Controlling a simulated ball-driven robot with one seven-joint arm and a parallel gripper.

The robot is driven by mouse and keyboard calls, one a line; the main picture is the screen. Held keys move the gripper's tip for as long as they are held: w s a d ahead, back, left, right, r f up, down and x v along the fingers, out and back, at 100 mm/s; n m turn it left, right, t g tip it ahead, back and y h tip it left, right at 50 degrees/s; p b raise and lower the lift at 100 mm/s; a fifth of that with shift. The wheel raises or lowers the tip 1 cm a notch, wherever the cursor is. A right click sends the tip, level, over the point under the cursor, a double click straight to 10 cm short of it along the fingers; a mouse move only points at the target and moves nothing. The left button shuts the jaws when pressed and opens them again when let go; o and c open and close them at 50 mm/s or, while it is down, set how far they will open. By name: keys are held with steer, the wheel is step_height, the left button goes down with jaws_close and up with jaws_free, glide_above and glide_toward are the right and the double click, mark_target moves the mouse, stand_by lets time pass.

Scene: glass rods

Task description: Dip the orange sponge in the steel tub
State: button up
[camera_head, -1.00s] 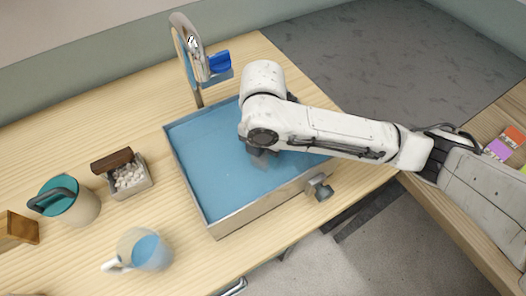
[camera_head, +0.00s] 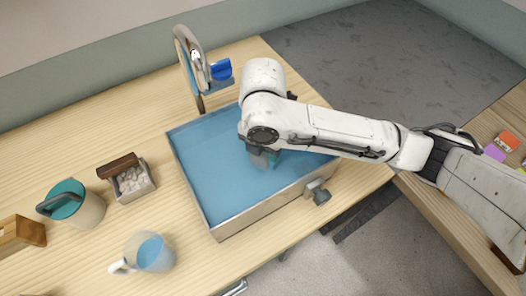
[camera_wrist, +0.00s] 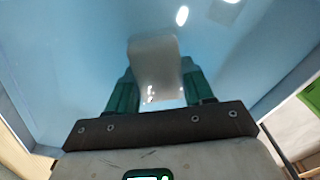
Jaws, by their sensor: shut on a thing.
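The steel tub (camera_head: 262,215) stands on the wooden counter, filled with blue water. My gripper (camera_wrist: 156,78) points down inside the tub's outline, over the right part of the water. In the wrist view its green fingers are shut on a pale grey block (camera_wrist: 154,62), which looks wet and shiny at its lower edge. The block does not look orange in this view. In the head view my arm hides most of the gripper (camera_head: 264,158) and the block. An orange piece (camera_head: 508,140) lies on the bench at the far right.
A tap (camera_head: 190,50) with a blue item (camera_head: 221,70) stands behind the tub. Left are a stone-filled box (camera_head: 133,182), a teal-lidded container (camera_head: 75,203) and a glass mug (camera_head: 152,253). A purple piece (camera_head: 494,152) lies beside the orange one.

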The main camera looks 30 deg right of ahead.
steer(key=shift+r+p, duration=3.15)
steer(key=shift+r, duration=1)
step_height(320, 180, up, 5)
steer(key=p, duration=0.3)
steer(key=shift+p, duration=0.35)
steer(key=shift+s, duration=0.1)
